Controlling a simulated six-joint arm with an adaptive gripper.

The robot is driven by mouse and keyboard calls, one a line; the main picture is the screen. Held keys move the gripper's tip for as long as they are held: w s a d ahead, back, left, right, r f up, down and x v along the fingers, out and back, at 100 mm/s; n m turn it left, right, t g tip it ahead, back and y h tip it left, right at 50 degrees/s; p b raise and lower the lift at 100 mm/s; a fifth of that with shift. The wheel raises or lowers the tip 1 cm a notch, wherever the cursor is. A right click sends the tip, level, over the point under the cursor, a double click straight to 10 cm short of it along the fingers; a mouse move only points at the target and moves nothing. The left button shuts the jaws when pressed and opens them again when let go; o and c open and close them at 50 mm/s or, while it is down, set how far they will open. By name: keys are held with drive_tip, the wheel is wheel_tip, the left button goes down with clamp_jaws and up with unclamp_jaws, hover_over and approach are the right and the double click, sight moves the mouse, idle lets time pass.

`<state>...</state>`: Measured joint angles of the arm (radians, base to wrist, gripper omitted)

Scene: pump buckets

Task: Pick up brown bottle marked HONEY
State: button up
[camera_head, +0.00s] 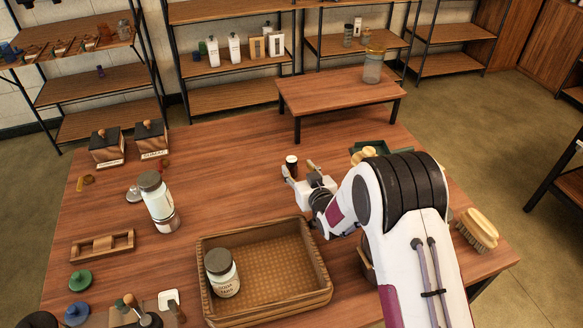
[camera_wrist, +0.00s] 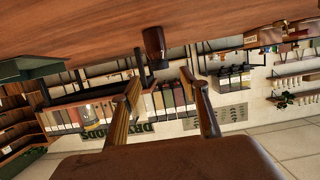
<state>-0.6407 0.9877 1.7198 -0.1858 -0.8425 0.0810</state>
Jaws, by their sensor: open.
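My gripper (camera_head: 298,170) is open and low over the table, just on the near side of the bottle. In the wrist view, which looks upside down, the brown bottle (camera_wrist: 153,44) stands just past the fingertips, roughly in line with the gap between them. The two fingers (camera_wrist: 160,77) are spread with nothing between them. I cannot tell whether either finger touches the bottle.
A wicker basket (camera_head: 318,290) holding a lidded jar (camera_head: 222,273) stands on the near side. A larger jar (camera_head: 157,202) is at left. A dark green tray (camera_head: 380,149) is right of the bottle, and a brush (camera_head: 478,230) lies far right.

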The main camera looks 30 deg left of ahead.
sight(292, 161)
idle(0.4)
drive_tip(key=shift+x, duration=2.95)
drive_tip(key=c, duration=1.3)
